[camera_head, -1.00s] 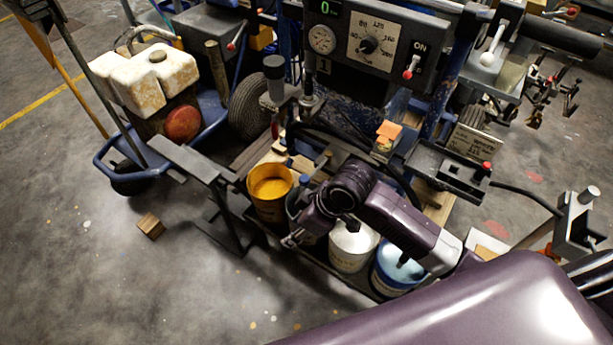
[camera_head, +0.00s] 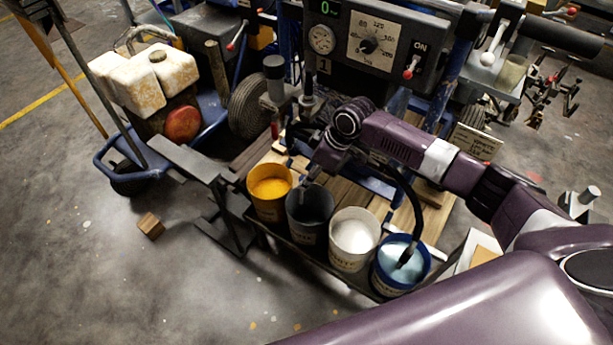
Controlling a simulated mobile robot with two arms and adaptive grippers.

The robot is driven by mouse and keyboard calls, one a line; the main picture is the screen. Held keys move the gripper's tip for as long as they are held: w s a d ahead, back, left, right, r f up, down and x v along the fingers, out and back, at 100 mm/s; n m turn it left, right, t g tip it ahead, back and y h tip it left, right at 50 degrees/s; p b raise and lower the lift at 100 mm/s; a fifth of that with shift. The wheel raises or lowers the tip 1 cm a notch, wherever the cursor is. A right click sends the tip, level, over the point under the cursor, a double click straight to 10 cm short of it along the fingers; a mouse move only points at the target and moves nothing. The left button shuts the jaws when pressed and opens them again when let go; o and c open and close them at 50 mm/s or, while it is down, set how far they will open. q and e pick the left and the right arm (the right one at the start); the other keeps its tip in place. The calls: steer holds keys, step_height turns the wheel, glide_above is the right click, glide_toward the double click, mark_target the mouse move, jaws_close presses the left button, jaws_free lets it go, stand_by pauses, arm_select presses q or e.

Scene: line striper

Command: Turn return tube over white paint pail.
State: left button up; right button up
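The white paint pail (camera_head: 353,254) stands in a row of pails, with white paint in it. On its left are a dark grey pail (camera_head: 308,227) and a yellow-paint pail (camera_head: 269,205); on its right is a blue-rimmed pail (camera_head: 388,278) with pale liquid. A black hose (camera_head: 408,205) curves down into the blue-rimmed pail. A short tube end (camera_head: 309,190) shows over the dark pail; I cannot tell for sure that it is the return tube. My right gripper (camera_head: 318,165) is just above and behind the dark pail, its fingers dark and unclear. My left gripper is out of view.
The machine's control panel (camera_head: 368,50) with dial and switch stands behind my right arm. A grey bracket (camera_head: 200,170) juts out left of the pails. A wooden block (camera_head: 150,226) lies on the floor, which is clear at front left.

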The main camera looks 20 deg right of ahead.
steer(key=shift+x, duration=0.8)
jaws_close()
